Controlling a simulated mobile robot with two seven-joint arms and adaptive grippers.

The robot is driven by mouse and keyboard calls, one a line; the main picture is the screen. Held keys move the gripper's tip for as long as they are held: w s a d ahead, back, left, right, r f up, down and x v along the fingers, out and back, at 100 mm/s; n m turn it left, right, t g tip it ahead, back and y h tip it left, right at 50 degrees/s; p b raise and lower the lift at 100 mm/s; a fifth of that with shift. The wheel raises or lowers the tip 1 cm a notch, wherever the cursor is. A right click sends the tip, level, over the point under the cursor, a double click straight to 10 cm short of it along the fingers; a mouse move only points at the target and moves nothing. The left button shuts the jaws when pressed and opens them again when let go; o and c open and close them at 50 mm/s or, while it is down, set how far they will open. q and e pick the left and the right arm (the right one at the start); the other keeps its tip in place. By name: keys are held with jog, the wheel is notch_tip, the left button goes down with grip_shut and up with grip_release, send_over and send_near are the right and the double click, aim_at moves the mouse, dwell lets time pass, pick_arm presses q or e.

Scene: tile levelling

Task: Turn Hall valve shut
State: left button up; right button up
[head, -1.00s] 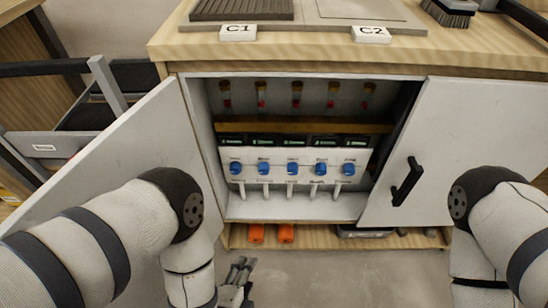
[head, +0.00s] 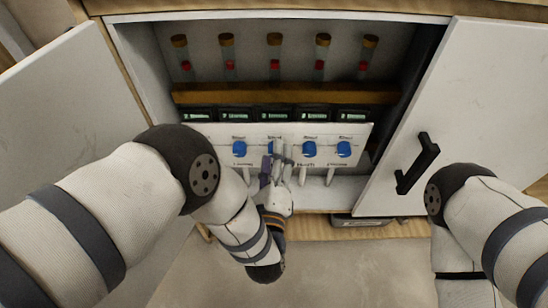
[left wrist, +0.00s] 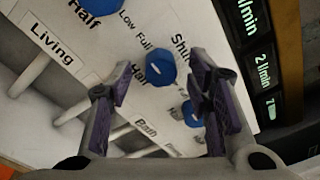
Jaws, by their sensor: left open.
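A white valve panel (head: 225,132) in the open cabinet carries a row of blue knobs. My left gripper (head: 277,158) is in front of the middle knob (head: 274,144) and partly covers it. In the left wrist view, my left gripper (left wrist: 162,88) is open, with one blue knob (left wrist: 160,68) seen between its fingers; I cannot tell whether they touch it. Around it I read Full and Shut. Its name label is hidden behind a finger, between the labels Living (left wrist: 52,42) and Bath (left wrist: 147,129). I cannot read Hall anywhere. My right gripper is out of view.
Dark flow displays (head: 274,114) sit above the knobs, and white pipes (head: 330,177) hang below. Several glass tubes (head: 228,55) with red floats stand behind. The cabinet doors stand open on the left (head: 60,110) and right (head: 475,110). My arm hides the panel's left end.

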pick_arm(q)
jog(key=shift+w, duration=0.35)
jog(key=shift+c, duration=0.2)
grip_shut()
